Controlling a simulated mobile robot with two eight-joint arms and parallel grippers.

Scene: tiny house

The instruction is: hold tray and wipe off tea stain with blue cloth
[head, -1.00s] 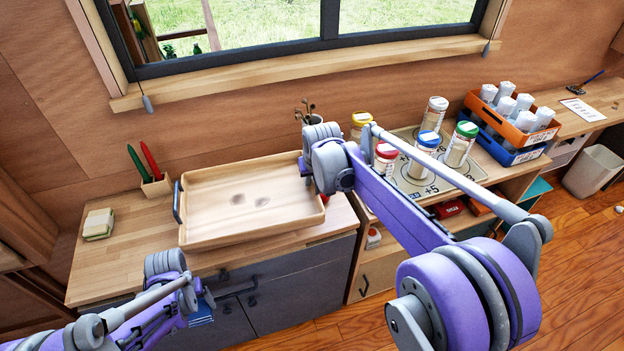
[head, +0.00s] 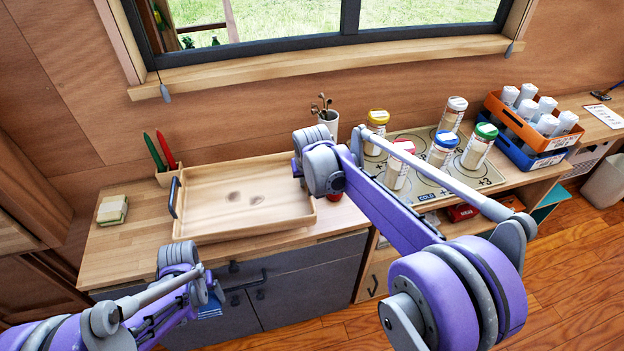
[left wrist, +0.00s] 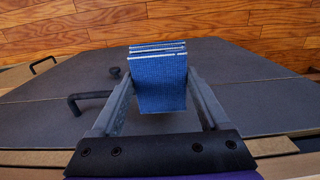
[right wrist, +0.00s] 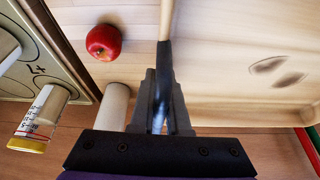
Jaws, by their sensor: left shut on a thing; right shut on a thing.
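The tan wooden tray (head: 195,222) lies flat on the counter and has dark handles. Two brown tea stains (head: 232,198) mark its middle; they also show in the right wrist view (right wrist: 268,65). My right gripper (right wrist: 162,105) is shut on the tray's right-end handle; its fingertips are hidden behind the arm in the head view. My left gripper (left wrist: 157,90) is shut on the folded blue cloth (left wrist: 158,82). In the head view the cloth (head: 211,306) is partly hidden and hangs before the cabinet front, below the counter edge and clear of the tray.
A sponge (head: 112,210) and a pen holder (head: 170,176) stand left of the tray. A red apple (right wrist: 103,42) and a mug (head: 329,122) are near its right end. Several jars (head: 441,150) stand on a mat farther right. Cabinet handles (left wrist: 85,101) lie near the left gripper.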

